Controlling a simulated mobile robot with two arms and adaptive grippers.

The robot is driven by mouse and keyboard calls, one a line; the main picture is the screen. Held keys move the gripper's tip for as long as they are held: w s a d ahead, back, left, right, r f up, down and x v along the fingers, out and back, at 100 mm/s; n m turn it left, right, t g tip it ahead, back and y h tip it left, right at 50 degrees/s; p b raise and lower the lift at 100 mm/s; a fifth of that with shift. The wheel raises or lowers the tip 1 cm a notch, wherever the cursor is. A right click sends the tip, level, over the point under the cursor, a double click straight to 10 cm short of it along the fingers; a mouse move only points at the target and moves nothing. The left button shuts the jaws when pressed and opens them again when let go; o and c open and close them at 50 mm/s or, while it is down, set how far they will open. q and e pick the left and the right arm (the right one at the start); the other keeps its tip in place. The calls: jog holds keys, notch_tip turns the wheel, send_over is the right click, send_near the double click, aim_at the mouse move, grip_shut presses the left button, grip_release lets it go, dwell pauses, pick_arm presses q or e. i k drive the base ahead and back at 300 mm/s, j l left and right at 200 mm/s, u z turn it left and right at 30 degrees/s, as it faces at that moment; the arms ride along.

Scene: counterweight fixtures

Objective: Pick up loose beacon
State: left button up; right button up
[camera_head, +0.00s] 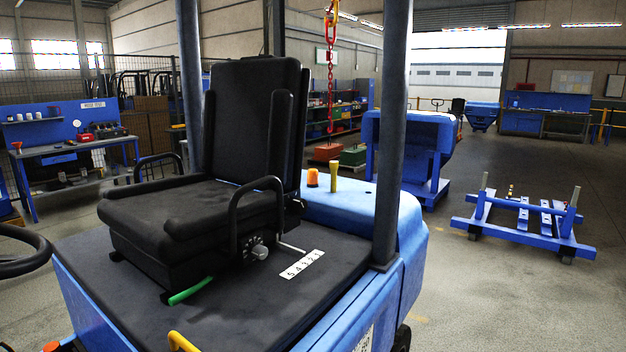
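A small orange beacon (312,177) stands upright on the blue rear counterweight (365,203) of the forklift, behind the black seat. A short yellow post (333,176) stands just right of it. I cannot tell whether the beacon is fixed or only resting there. Neither of my grippers is in view.
The black seat (225,165) and a dark upright post (391,130) stand near the beacon. A red chain with a hook (330,60) hangs behind it. A blue wheeled frame (525,228) stands on the floor at right. A workbench (75,150) is at left.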

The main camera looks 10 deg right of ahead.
aim_at(312, 173)
jog(key=i+l, duration=0.6)
jog(key=l, duration=0.2)
jog(key=i+l, duration=0.25)
jog(key=l, duration=0.45)
jog(key=i+l+z, duration=0.55)
jog(key=l, duration=0.3)
jog(key=i+l+z, duration=0.45)
jog(key=i, duration=0.25)
jog(key=i+l+z, duration=0.4)
jog(key=i, duration=0.3)
jog(key=i+u, duration=0.2)
jog(key=i, duration=0.35)
jog(key=i+l+u, duration=0.2)
jog(key=i, duration=0.3)
jog(key=i+u, duration=0.2)
jog(key=i, duration=0.35)
jog(key=i+l+u, duration=0.25)
jog(key=i, duration=0.2)
